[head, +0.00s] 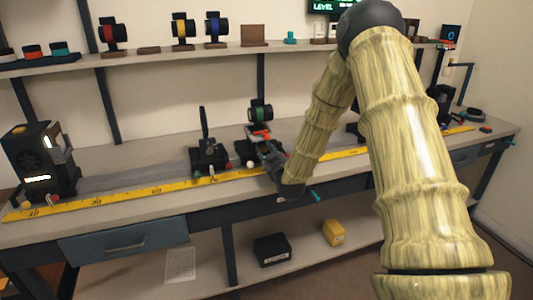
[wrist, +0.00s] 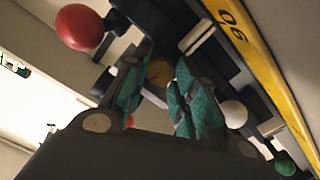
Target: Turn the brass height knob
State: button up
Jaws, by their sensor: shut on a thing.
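The brass height knob (wrist: 159,72) shows in the wrist view as a round brass face between the two teal-padded fingers of my gripper (wrist: 160,92). The fingers are closed around it from both sides. In the head view my gripper (head: 270,158) reaches down to the front of a black stand holding a green-ringed lens (head: 260,112). The knob itself is hidden there by my gripper and arm.
A yellow ruler (head: 140,195) runs along the bench; its 90 mark shows in the wrist view. A red ball (wrist: 80,27) and a white ball (wrist: 233,113) sit close to my fingers. Another black stand (head: 208,155) is left; a lamp box (head: 40,160) stands far left.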

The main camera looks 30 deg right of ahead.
dwell(0.3)
jog(key=o, duration=0.8)
jog(key=shift+c, duration=0.2)
jog(key=shift+s, duration=0.15)
jog(key=v, duration=1.1)
jog(key=shift+s, duration=0.35)
jog(key=shift+a+f, duration=0.1)
